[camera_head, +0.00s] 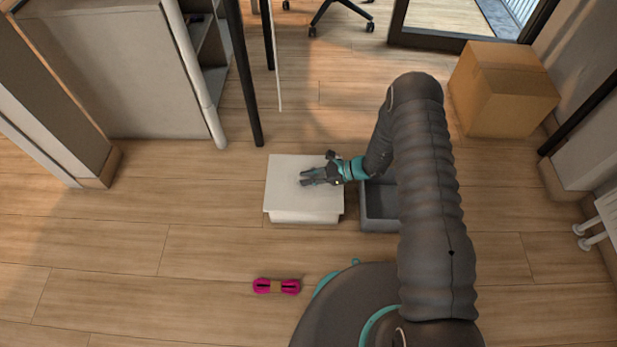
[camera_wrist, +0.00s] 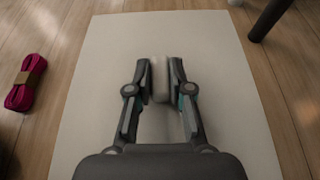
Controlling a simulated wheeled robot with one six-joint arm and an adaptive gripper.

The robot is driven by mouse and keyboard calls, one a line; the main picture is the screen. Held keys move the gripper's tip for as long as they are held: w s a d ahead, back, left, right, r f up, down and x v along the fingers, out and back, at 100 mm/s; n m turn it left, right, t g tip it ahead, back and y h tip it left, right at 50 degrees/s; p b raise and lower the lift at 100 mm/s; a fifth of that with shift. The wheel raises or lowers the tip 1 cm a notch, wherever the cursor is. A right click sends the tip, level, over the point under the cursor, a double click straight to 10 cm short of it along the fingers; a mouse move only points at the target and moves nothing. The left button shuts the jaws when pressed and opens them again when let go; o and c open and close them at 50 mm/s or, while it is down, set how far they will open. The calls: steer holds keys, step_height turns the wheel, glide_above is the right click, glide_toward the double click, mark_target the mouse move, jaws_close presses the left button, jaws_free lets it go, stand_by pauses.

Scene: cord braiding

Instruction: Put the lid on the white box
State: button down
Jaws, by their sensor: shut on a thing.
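The flat white lid (camera_head: 285,185) lies over the white box (camera_head: 305,217), of which only the front side shows beneath the lid's edge. The lid looks roughly level and sticks out a little past the box's sides. I cannot tell whether it rests on the box or is just above it. My gripper (camera_head: 308,178) is over the lid, reaching in from the right. In the wrist view, my gripper (camera_wrist: 161,75) is shut on the lid's pale upright handle (camera_wrist: 160,85), and the lid (camera_wrist: 105,60) fills most of the picture. The box's inside is hidden.
A grey open bin (camera_head: 378,222) stands just right of the box, partly behind my arm. A bundle of magenta cord (camera_head: 276,286) lies on the floor in front. A cardboard box (camera_head: 500,92) is at the back right. The floor to the left is clear.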

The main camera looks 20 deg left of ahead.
steer(key=shift+f+b, duration=0.35)
steer(key=c, duration=1.1)
jaws_free()
steer(key=shift+o, duration=0.2)
